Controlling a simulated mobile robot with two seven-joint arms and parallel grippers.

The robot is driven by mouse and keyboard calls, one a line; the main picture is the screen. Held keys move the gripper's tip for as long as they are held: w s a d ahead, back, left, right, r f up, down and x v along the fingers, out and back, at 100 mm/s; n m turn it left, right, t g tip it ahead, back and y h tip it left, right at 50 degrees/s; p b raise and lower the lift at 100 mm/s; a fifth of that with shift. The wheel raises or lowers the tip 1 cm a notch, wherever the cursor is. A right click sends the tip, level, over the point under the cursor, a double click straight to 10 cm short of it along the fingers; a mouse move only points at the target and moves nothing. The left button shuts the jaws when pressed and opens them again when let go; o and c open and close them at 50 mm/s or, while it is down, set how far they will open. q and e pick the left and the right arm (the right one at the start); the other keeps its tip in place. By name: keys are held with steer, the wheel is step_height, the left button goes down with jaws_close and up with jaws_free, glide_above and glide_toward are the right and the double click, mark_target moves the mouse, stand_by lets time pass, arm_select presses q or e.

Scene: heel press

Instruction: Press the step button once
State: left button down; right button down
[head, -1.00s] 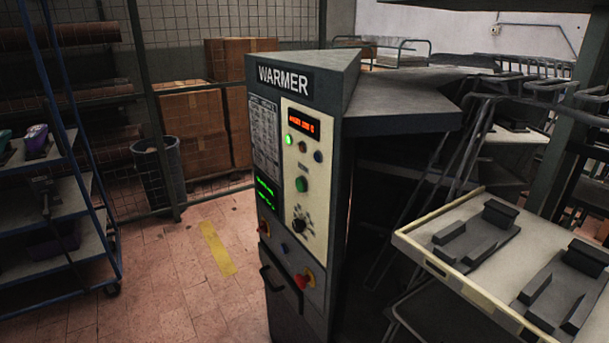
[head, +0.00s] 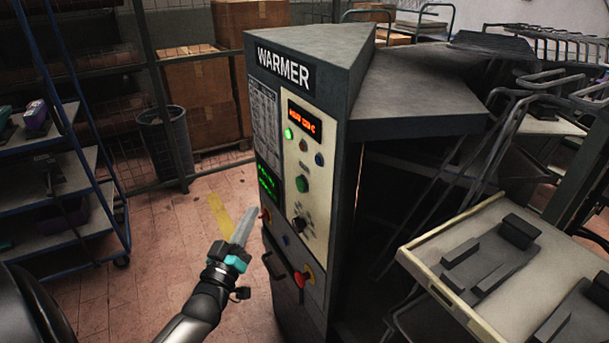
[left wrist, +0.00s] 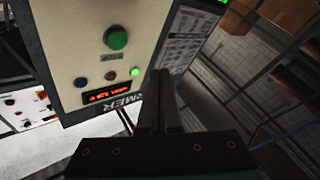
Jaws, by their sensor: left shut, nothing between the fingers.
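The grey cabinet marked WARMER (head: 284,67) has a cream control panel. A large green button (head: 302,184) sits mid-panel beside a small label too small to read; it also shows in the left wrist view (left wrist: 116,39). Which button is the step button I cannot tell from lettering. Above it are a lit green lamp (head: 289,133), small orange and blue buttons, and a red display (head: 303,121). My left gripper (head: 252,211) is shut and empty, left of the panel and lower than the green button, apparently apart from it. My right gripper is not in view.
A black knob (head: 299,223) and red emergency knob (head: 301,279) sit lower on the cabinet, with a black handle (head: 275,268) beside them. A tray with dark blocks (head: 426,267) stands at right. A blue shelf cart (head: 72,193) stands left. Open floor lies between.

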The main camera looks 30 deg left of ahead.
mark_target(300, 185)
arm_select(q)
steer(key=shift+w+a+r+t, duration=0.15)
steer(key=shift+r, duration=0.45)
steer(key=shift+w+a+r+t, duration=0.1)
steer(key=shift+r+t, duration=0.05)
steer(key=shift+r, duration=0.45)
steer(key=w+d+b, duration=0.1)
steer(key=w+d, duration=0.3)
steer(key=w, duration=0.3)
steer(key=shift+w+b, duration=0.3)
steer(key=shift+w, duration=0.1)
steer(key=shift+d, duration=0.1)
stand_by(1.1)
steer(key=shift+w+d, duration=0.15)
steer(key=shift+w, duration=0.25)
